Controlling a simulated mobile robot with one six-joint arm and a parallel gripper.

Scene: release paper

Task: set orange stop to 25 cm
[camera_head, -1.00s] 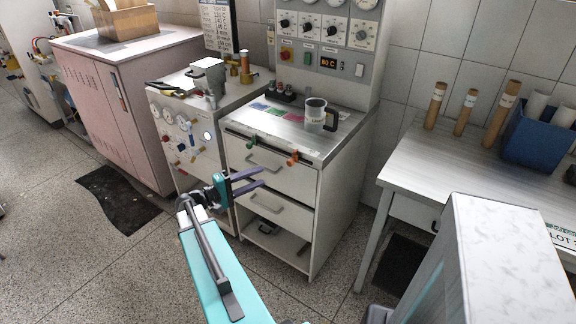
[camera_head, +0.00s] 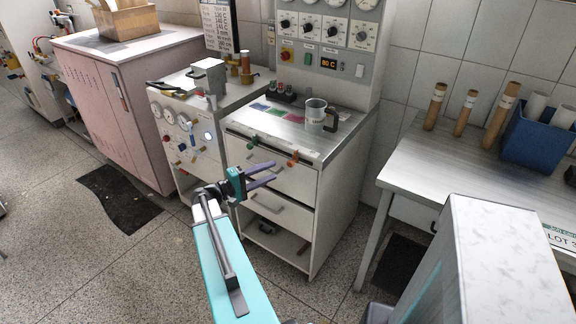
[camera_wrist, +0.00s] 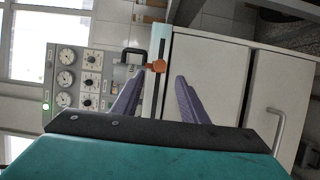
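The orange stop (camera_head: 293,158) sits on the rail along the front edge of the cabinet top, toward its right end. A green stop (camera_head: 253,142) sits on the same rail to its left. My gripper (camera_head: 274,173) is open and empty in front of the drawers, a little below and left of the orange stop. In the wrist view the orange stop (camera_wrist: 156,66) shows ahead, beyond the fingertips and left of the middle of the gap between the fingers (camera_wrist: 158,92). It does not touch the fingers. I cannot read any scale marks on the rail (camera_head: 272,148).
A grey mug (camera_head: 315,115) stands on the cabinet top behind the orange stop. Drawer handles (camera_head: 262,165) jut out close to my gripper. A control panel (camera_head: 325,45) rises behind. A side table (camera_head: 465,160) with cardboard tubes stands right, across a floor gap.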

